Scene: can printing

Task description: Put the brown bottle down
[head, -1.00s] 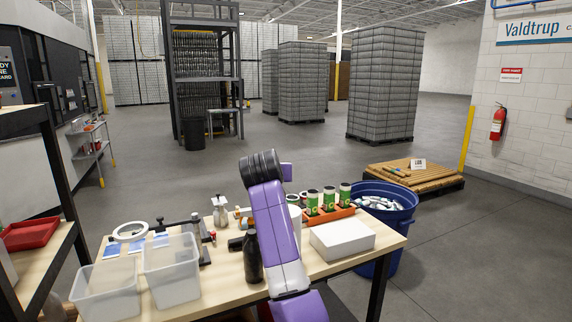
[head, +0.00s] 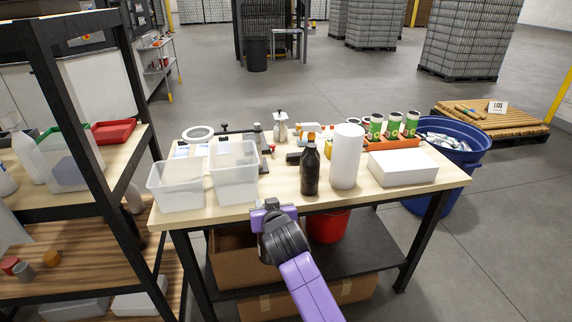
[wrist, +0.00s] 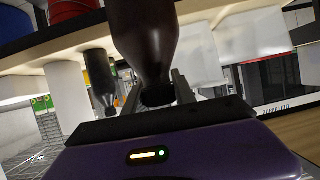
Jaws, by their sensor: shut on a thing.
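In the wrist view, which shows the room upside down, a dark brown bottle (wrist: 145,40) fills the top middle. My gripper (wrist: 153,92) is shut on it near its narrow neck. In the head view my gripper (head: 268,206) is at the front edge of the table (head: 245,212), left of centre; I cannot make out the held bottle there. A second dark bottle (head: 310,172) stands upright on the table, right of my gripper. It also shows left of the held bottle in the wrist view (wrist: 101,78).
Two clear bins (head: 234,178) stand at the table's left. A white roll (head: 346,158) stands beside the standing bottle, and a white box (head: 402,168) lies further right. A red bucket (head: 328,226) is under the table. A shelf rack (head: 75,110) is at left.

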